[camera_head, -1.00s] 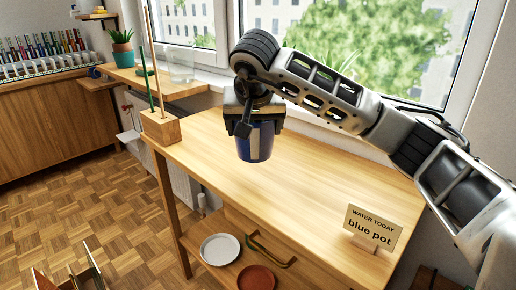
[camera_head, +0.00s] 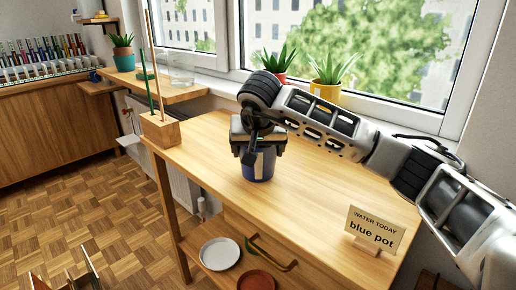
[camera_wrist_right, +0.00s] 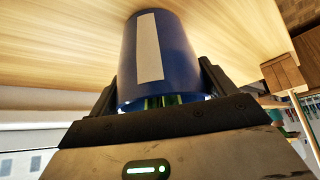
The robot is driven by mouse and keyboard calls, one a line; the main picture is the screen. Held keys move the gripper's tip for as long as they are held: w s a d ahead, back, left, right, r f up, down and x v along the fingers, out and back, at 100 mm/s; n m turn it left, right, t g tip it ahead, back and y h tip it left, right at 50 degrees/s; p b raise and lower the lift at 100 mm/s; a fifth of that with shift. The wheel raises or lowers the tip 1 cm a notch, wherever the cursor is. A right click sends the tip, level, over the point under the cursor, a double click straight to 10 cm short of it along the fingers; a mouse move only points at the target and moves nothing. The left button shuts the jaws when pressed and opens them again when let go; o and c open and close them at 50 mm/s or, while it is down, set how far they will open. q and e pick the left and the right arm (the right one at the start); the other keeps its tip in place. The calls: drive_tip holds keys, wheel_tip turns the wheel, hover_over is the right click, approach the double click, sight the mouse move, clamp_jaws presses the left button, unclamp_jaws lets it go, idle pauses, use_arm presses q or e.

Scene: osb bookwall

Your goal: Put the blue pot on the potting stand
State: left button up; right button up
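The blue pot (camera_head: 259,165) is at the middle of the wooden table top (camera_head: 220,150), upright, in the head view. My right gripper (camera_head: 258,150) is around it from above, with the arm coming in from the right. In the right wrist view the blue pot (camera_wrist_right: 160,60), with a pale label strip, sits between the two dark fingers (camera_wrist_right: 160,95), its base at or very close to the wood. Green leaves show at its rim. A card reading "WATER TODAY blue pot" (camera_head: 375,228) stands at the table's right front. My left gripper is not in view.
A red pot (camera_head: 279,77) and a yellow pot (camera_head: 326,90) with spiky plants stand on the windowsill behind the arm. A wooden block with sticks (camera_head: 160,130) stands at the table's left corner. White (camera_head: 219,253) and terracotta (camera_head: 256,281) saucers lie on the lower shelf.

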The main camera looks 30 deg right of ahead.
drive_tip(key=shift+o, duration=1.2)
drive_tip(key=shift+s+a+r, duration=0.1)
drive_tip(key=shift+r, duration=0.4)
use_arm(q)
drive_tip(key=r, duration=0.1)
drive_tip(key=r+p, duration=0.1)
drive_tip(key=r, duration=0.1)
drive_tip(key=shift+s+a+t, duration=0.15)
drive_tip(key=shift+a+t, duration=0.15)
use_arm(e)
drive_tip(key=v, duration=1.1)
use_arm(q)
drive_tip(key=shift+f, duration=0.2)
use_arm(e)
drive_tip(key=shift+s+a+r, duration=0.1)
use_arm(q)
drive_tip(key=shift+p, duration=0.3)
use_arm(e)
drive_tip(key=shift+a, duration=0.1)
